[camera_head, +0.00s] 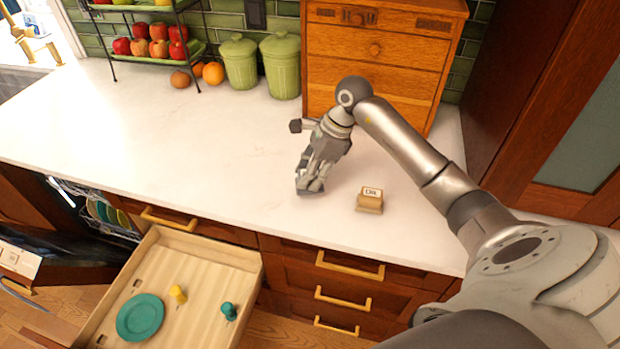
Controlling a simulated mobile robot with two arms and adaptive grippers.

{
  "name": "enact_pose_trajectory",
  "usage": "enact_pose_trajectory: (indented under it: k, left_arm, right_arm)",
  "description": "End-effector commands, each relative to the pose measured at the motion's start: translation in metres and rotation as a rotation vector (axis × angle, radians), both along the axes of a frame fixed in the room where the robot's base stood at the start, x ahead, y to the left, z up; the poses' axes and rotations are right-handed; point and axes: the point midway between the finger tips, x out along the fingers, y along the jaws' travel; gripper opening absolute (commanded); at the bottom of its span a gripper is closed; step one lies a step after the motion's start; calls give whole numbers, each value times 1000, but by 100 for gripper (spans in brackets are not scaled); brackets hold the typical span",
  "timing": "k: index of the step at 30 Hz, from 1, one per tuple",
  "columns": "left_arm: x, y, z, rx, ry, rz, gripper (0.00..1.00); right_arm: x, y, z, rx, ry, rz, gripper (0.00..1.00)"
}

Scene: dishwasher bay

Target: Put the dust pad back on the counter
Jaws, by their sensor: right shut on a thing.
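My right gripper (309,184) points down over the white counter (200,150), near its front edge. It is shut on a small dark grey thing at its fingertips, which I take to be the dust pad. The fingers hide most of it, and I cannot tell whether it touches the counter. My left gripper is not in view.
A small wooden block with a white label (370,200) sits right of my gripper. A wooden drawer cabinet (375,45), green canisters (239,62) and a fruit rack (150,8) stand at the back. An open drawer (215,250) holds a teal plate (140,317). The counter's left middle is clear.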

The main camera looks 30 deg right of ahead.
Motion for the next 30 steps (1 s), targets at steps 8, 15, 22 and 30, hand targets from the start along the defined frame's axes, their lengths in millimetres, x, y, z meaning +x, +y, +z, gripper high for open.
enact_pose_trajectory:
  k: [8,15,22,30]
  left_arm:
    - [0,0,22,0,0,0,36]
    - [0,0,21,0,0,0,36]
    - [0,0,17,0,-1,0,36]
    - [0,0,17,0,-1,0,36]
  right_arm:
    - [3,-2,-30,4,5,-2,14]
    - [3,-3,-37,0,0,0,14]
    - [4,-3,-40,-1,0,0,36]
    - [3,-3,-40,0,2,-1,55]
